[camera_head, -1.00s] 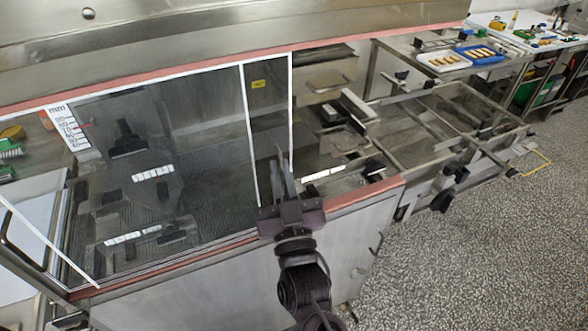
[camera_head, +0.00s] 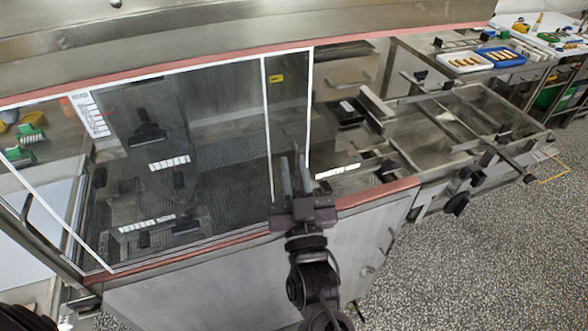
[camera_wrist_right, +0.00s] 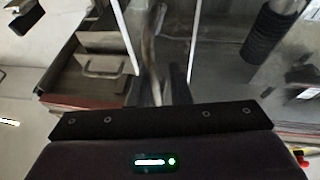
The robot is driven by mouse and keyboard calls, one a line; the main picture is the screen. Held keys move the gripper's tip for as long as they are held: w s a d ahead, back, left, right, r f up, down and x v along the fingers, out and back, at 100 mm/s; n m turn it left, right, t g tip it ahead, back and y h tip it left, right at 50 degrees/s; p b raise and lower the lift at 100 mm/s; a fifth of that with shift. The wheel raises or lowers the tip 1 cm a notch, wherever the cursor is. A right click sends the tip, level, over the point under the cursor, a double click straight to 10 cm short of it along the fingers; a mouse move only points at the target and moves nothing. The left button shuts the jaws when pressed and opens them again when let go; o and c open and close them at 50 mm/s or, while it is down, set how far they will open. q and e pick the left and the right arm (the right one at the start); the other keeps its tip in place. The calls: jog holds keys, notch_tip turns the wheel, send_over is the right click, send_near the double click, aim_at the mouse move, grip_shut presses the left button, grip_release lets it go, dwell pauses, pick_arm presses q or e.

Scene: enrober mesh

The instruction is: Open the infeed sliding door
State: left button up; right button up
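A clear sliding door with white edge strips covers the machine's front opening; its right edge strip (camera_head: 309,110) stands near the opening's middle. My right gripper (camera_head: 294,162) points up in front of this panel's right end, its two fingers apart with a gap between them. The right wrist view shows the fingers (camera_wrist_right: 165,88) near white strips and a curved metal bar (camera_wrist_right: 150,45). I cannot tell whether the fingers touch the bar or the door. A dark bar handle (camera_head: 40,222) shows at the far left of the panels. My left gripper is out of view.
A pink-red sill (camera_head: 375,195) runs along the opening's bottom, above a steel front panel (camera_head: 240,285). A metal conveyor frame (camera_head: 470,120) extends right. Behind it stands a table with a white tray (camera_head: 465,62) and a blue tray (camera_head: 502,57). Speckled floor is free at right.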

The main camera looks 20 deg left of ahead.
jog(key=b+v, duration=0.3)
jog(key=v, duration=0.4)
jog(key=shift+s+f, duration=0.2)
jog(key=shift+s, duration=0.1)
jog(key=shift+d, duration=0.15)
